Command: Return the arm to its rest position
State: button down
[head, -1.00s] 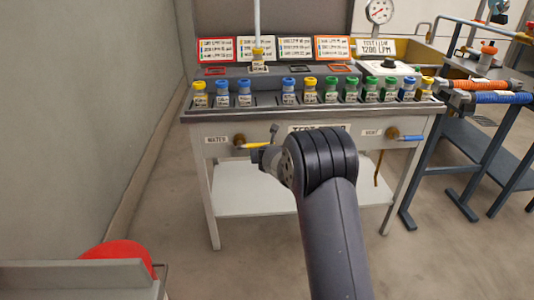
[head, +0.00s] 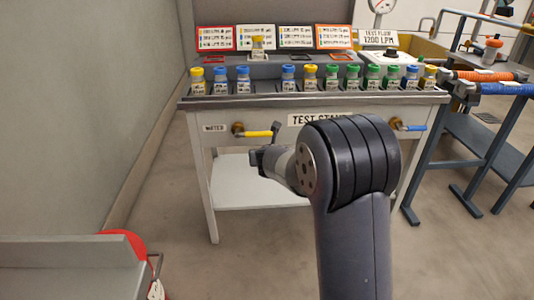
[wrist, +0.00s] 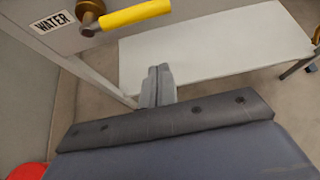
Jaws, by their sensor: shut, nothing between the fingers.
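My gripper (head: 263,158) is in front of the test stand (head: 200,170), just below the yellow water valve handle (head: 257,134), with clear air around its tip. In the wrist view the two grey fingers (wrist: 159,77) lie together with nothing between them. The yellow handle (wrist: 136,14) shows at the top of that view, apart from the fingers. My arm is bent and covers the middle right of the stand's front in the head view.
A blue valve handle (head: 415,128) is at right. A grey cart (head: 70,265) with something red is at lower left. Orange and blue hoses (head: 490,76) jut out at right.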

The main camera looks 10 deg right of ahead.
jog(key=shift+s+r, duration=0.25)
jog(key=shift+s, duration=0.15)
jog(key=shift+w+f, duration=0.1)
jog(key=w+a+f+m+t+y+b, duration=0.1)
jog(key=w+a+f+m+y+b, duration=0.5)
jog(key=w+f, duration=0.3)
jog(key=shift+w+a+f+m+t+y, duration=0.2)
jog(key=shift+m+t+y, duration=0.1)
jog(key=shift+m+y, duration=0.35)
jog(key=shift+r, duration=0.1)
dwell(0.4)
